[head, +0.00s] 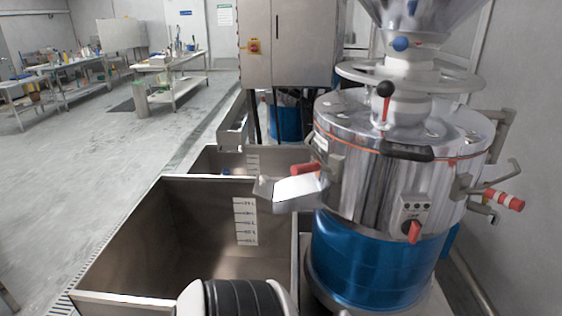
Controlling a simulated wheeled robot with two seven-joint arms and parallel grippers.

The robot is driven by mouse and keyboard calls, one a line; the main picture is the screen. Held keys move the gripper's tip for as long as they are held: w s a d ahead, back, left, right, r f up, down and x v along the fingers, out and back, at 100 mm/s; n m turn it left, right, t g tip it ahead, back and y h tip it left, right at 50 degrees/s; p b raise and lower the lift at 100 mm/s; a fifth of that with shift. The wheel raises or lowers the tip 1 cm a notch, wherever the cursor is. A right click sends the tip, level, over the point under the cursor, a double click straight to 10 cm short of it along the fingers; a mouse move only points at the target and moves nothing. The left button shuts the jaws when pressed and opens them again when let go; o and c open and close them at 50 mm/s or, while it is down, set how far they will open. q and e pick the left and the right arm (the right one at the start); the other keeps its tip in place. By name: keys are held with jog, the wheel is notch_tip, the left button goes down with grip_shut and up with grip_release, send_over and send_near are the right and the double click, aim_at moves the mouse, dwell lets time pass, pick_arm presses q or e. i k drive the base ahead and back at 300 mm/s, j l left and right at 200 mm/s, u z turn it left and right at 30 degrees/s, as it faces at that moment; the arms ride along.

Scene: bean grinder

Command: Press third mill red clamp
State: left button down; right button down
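The mill (365,185) stands at the right, a polished steel drum on a blue base (365,265). A clamp with a red handle (503,201) sticks out from the drum's right side. Another red handle (305,168) shows on its left side, above the steel spout (285,192). I cannot tell from this view which mill is the third. Neither gripper shows. A white and black rounded part at the bottom edge looks like part of my own arm, and nothing of it touches the mill.
An open steel bin (150,240) with a level scale stands left of the mill, with a second bin (215,160) behind it. A grey cabinet (290,45) stands further back. A wall closes the right side. Open floor (90,150) lies at the left, before workbenches (175,65).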

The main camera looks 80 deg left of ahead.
aim_at(296, 170)
jog(key=j+u, duration=0.1)
jog(key=u, duration=0.4)
jog(key=j+u, duration=0.1)
jog(key=u, duration=0.4)
jog(key=j+u, duration=0.1)
jog(key=u, duration=0.4)
jog(key=j+u, duration=0.1)
jog(key=u, duration=0.4)
